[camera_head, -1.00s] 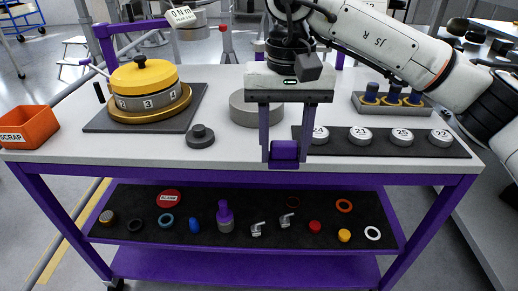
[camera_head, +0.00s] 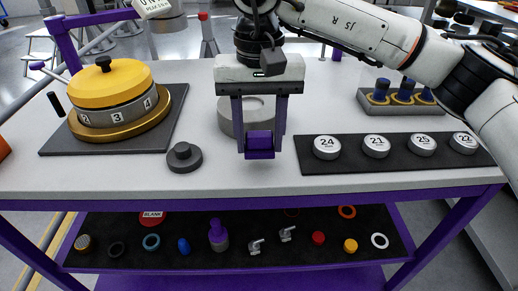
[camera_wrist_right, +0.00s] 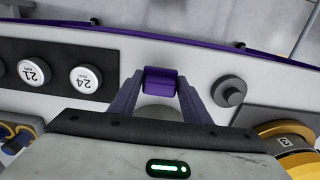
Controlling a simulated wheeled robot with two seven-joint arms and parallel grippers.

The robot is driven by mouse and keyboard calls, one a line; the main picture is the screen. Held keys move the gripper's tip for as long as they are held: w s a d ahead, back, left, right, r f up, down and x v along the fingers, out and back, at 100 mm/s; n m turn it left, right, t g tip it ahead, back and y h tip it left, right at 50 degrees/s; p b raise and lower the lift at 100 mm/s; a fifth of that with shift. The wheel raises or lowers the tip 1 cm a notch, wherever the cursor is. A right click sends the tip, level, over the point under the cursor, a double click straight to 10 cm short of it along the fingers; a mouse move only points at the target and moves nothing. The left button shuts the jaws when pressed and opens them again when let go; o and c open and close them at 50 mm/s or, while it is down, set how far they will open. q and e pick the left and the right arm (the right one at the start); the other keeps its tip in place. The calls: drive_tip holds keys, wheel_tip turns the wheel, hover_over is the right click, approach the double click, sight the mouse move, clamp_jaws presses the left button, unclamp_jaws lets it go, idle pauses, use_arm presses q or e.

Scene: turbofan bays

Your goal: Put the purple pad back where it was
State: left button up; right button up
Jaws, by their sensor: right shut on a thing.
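The purple pad (camera_head: 260,146) is a small block held between the fingertips of my right gripper (camera_head: 259,138). The gripper is shut on it, pointing down, above the bench top near the front edge. In the right wrist view the pad (camera_wrist_right: 160,81) sits between the purple fingers of the gripper (camera_wrist_right: 160,90). A round grey disc (camera_head: 228,119) stands on the bench behind the gripper, partly hidden by it. My left gripper is not in view.
A black strip (camera_head: 400,163) with numbered white discs lies to the right. A yellow-topped round assembly (camera_head: 113,82) stands on a dark mat at left, with a dark knob (camera_head: 184,158) beside it. A block with blue-topped parts (camera_head: 403,107) is at back right. Small parts lie on the lower shelf (camera_head: 370,259).

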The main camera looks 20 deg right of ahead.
sight(259, 149)
drive_tip(key=shift+f, duration=1.85)
drive_tip(key=o, duration=0.9)
drive_tip(key=shift+o, duration=0.2)
drive_tip(key=shift+r, duration=0.1)
wheel_tip(259, 149, up, 12)
drive_tip(key=shift+r+p, duration=0.15)
drive_tip(key=shift+p, duration=0.3)
